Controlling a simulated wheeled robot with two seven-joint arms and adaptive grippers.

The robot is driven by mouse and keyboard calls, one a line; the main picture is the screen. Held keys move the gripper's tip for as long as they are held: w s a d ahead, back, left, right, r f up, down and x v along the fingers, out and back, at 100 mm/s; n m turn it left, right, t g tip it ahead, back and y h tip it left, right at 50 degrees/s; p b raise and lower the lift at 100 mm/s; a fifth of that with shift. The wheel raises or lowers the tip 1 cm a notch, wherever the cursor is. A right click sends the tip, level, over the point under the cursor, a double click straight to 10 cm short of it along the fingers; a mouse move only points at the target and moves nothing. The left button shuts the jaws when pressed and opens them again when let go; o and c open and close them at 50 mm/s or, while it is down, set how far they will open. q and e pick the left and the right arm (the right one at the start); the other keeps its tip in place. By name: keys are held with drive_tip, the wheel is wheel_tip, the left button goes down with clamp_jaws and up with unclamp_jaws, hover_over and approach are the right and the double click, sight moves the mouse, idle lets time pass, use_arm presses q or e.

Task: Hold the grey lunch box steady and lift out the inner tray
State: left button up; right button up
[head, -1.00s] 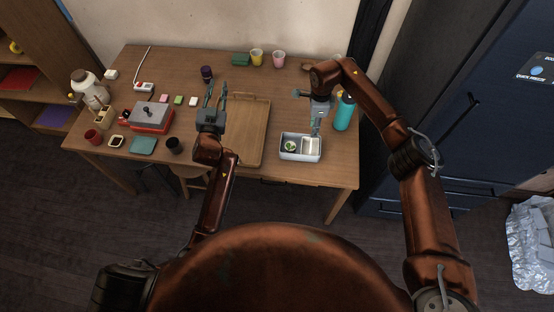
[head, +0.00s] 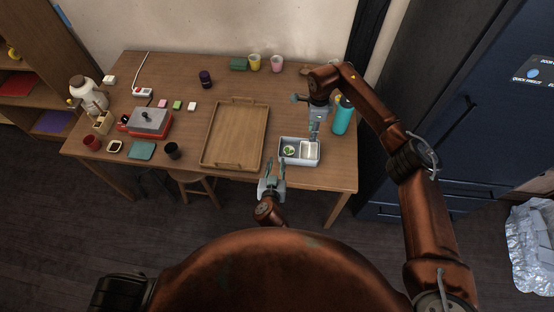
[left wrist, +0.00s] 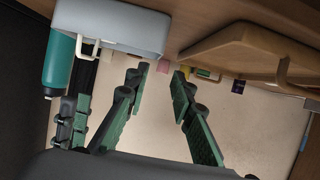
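The grey lunch box (head: 299,162) stands on the table's right front part. Its left part holds something green (head: 289,151). A pale inner tray (head: 310,150) sits in its right part. My left gripper (head: 274,165) is open and empty, just left of the box's front corner. In the left wrist view its spread fingers (left wrist: 162,72) show below the box (left wrist: 115,25), which has a pale loop handle (left wrist: 88,45). My right gripper (head: 314,136) points down over the inner tray; whether its fingers touch the tray or are closed is too small to tell.
A wooden tray (head: 236,137) with handles lies left of the box. A teal bottle (head: 342,116) stands close behind the box at right. A black cup (head: 172,150), a red and grey box (head: 150,123) and several small things lie at left. A stool (head: 193,179) is under the front edge.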

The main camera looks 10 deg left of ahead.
use_arm(q)
drive_tip(key=x, duration=1.1)
drive_tip(key=shift+w+f, duration=0.2)
drive_tip(key=shift+w, duration=0.15)
clamp_jaws()
